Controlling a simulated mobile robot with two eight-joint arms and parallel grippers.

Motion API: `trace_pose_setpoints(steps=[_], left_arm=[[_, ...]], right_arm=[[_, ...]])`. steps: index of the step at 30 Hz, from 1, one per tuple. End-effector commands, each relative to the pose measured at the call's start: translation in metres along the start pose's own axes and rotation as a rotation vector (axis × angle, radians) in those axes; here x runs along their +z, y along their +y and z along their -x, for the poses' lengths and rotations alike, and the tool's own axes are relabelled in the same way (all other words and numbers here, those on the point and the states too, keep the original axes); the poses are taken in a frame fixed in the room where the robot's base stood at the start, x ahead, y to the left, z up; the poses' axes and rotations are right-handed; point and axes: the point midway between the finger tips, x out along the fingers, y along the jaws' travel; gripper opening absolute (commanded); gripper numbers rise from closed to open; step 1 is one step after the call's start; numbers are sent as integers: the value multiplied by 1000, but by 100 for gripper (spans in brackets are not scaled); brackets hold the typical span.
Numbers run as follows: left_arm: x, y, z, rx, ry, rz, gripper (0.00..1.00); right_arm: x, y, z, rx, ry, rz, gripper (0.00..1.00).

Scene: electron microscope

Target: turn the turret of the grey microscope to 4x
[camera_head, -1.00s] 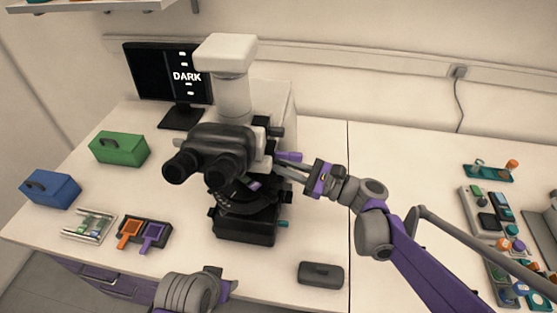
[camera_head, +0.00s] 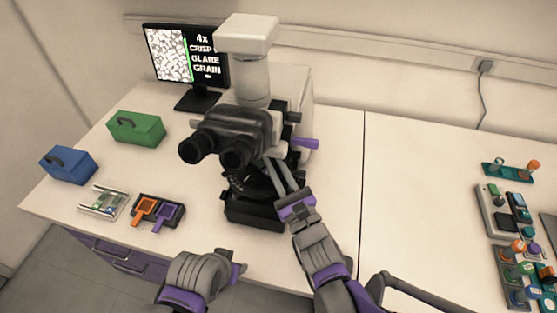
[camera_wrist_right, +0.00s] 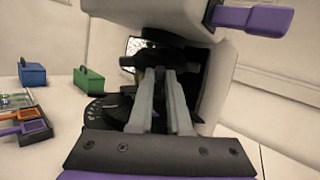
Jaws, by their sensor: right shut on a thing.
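The microscope (camera_head: 236,125) stands on the bench, with a dark binocular head, pale upper column and black base. The turret lies low under the head and is mostly hidden by my right fingers and the body. My right gripper (camera_head: 272,163) reaches in from the front right under the head; in the right wrist view its fingers (camera_wrist_right: 160,75) are close together at the turret, and what lies between the tips is hard to make out. The monitor (camera_head: 187,58) shows a grainy bright picture and "4x CRISP GLARE GRAIN". My left gripper (camera_head: 238,264) hangs at the bench's front edge, away from the microscope.
A purple knob (camera_head: 306,143) juts from the microscope's right side. Green (camera_head: 136,127) and blue (camera_head: 69,165) cases, a slide tray (camera_head: 104,203) and a holder with orange and purple pieces (camera_head: 158,211) are on the left.

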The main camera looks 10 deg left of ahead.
Motion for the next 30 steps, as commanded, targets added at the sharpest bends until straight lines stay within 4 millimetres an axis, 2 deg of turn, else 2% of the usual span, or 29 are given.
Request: trace_pose_setpoints(steps=[23,24,29,30], left_arm=[[-2,0,3,0,1,0,50],[-2,0,3,0,1,0,50],[-1,0,3,0,1,0,50],[-1,0,3,0,1,0,50]], right_arm=[[2,5,-2,-57,-7,4,0],[2,5,-2,-57,-7,4,18],[1,5,-1,-58,-5,5,46],[1,5,-1,-58,-5,5,46]])
